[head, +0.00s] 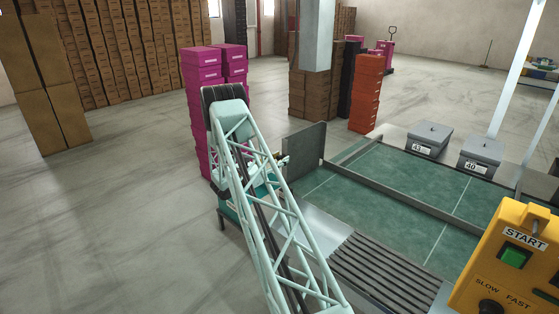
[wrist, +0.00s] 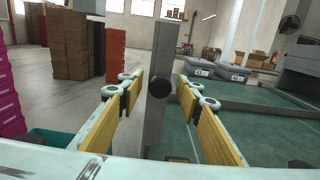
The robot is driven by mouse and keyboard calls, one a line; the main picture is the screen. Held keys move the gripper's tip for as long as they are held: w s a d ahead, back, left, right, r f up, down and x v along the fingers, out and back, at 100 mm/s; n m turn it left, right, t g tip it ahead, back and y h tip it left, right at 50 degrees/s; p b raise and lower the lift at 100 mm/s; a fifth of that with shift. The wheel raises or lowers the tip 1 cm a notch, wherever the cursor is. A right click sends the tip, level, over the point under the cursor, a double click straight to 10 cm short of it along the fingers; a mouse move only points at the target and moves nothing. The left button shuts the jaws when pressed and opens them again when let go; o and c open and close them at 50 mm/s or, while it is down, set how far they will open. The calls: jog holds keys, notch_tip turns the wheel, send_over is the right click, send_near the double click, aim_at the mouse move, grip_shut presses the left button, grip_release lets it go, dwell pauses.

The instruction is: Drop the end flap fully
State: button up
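The end flap (head: 305,151) is a dark grey panel standing upright at the left end of the green table in the head view. In the wrist view the flap (wrist: 161,50) shows nearly edge-on as a tall grey strip, with a round black knob (wrist: 159,86) on it. My gripper (head: 282,163) is beside the flap in the head view, partly hidden by my arm. In the wrist view my gripper (wrist: 158,90) is open, its yellow-padded fingers on either side of the strip and knob, with gaps on both sides.
The green table (head: 400,180) has raised grey rails and a slatted roller section (head: 385,270). Two grey lidded boxes (head: 429,138) stand at its back. A yellow START control box (head: 510,255) is at right. Magenta boxes (head: 203,75) stack behind my arm. Open floor lies left.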

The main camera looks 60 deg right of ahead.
grip_shut()
jog(key=shift+w, duration=0.15)
